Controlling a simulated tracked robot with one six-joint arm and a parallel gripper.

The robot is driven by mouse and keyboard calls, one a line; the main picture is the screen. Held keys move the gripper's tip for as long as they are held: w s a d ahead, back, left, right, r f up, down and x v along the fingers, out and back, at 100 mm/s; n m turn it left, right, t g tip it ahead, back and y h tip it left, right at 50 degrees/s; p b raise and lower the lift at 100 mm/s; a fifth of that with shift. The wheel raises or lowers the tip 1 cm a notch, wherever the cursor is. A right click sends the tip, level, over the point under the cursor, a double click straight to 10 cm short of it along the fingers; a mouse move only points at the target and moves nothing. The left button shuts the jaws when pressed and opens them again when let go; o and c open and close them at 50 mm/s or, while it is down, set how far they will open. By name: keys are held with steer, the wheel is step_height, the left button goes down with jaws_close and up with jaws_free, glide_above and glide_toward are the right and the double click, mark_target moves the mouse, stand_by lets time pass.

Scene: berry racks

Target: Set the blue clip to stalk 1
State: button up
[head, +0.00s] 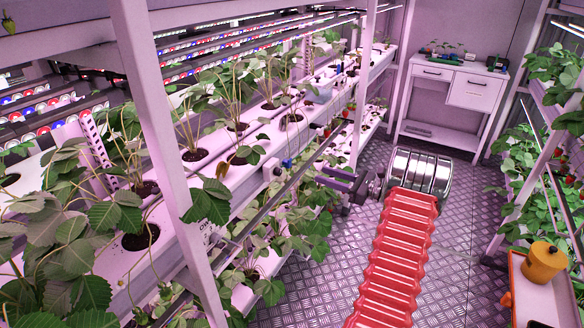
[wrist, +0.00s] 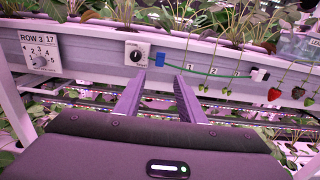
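The blue clip (wrist: 160,59) sits at the left end of a green line on the white rack front, beside a dial. Small marks 1, 2 and 3 stand along the line to its right; mark 1 (wrist: 191,69) is closest to the clip. Thin stalks hang down past these marks. My gripper (wrist: 160,77) is open and empty, its two purple fingers pointing at the rack front, with the clip between and beyond the fingertips. In the head view my gripper (head: 328,177) is beside the rack, and a small blue thing (head: 287,163) shows on the rack edge.
A black dial (wrist: 136,57) is left of the clip, and a numbered dial plate (wrist: 40,50) is farther left. A white-and-black piece (wrist: 260,75) ends the line. Red strawberries (wrist: 275,93) hang at the right. The aisle floor (head: 335,245) is clear.

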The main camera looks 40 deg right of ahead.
mark_target(290, 165)
steer(key=x, duration=1.3)
steer(key=shift+a, duration=0.15)
steer(key=shift+c, duration=0.5)
jaws_close()
